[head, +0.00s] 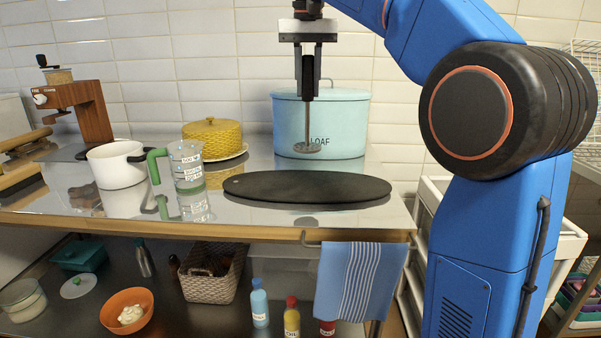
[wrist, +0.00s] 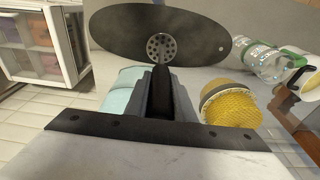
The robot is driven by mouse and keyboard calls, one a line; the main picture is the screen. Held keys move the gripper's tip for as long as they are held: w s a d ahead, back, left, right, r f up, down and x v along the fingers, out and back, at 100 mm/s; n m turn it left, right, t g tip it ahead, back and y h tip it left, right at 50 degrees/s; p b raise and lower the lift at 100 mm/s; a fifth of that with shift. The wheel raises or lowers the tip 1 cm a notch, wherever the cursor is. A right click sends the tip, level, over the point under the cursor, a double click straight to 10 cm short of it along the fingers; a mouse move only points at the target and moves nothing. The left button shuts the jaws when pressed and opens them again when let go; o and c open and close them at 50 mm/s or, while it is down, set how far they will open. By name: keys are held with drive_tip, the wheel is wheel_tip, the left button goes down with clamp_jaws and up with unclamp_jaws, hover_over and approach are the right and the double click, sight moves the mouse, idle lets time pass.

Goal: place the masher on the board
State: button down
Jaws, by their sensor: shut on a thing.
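The masher (head: 308,126) has a black handle and a round metal head with holes. It hangs upright from my gripper (head: 307,60), which is shut on its handle. The board (head: 330,187) is a dark oval slab lying on the metal counter. In the head view the masher's head shows above the board, apart from it, in front of the light blue bin. In the wrist view the masher's perforated head (wrist: 161,47) appears over the board (wrist: 120,33). The gripper in the wrist view (wrist: 160,95) holds the handle between its fingers.
A light blue loaf bin (head: 345,110) stands behind the board, with a yellow domed dish (head: 212,138) to its left. A clear measuring jug (head: 187,165) and a white pot (head: 115,165) stand left of the board. A striped towel (head: 360,280) hangs at the counter's front.

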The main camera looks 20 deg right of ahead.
sight(307, 123)
drive_tip(key=shift+w+f, duration=0.2)
drive_tip(key=shift+f, duration=4.85)
drive_tip(key=c, duration=1.5)
unclamp_jaws()
drive_tip(key=r, duration=0.4)
drive_tip(key=s+r, duration=0.1)
drive_tip(key=r, duration=0.7)
drive_tip(key=shift+s+a, duration=0.3)
drive_tip(key=shift+s, duration=0.05)
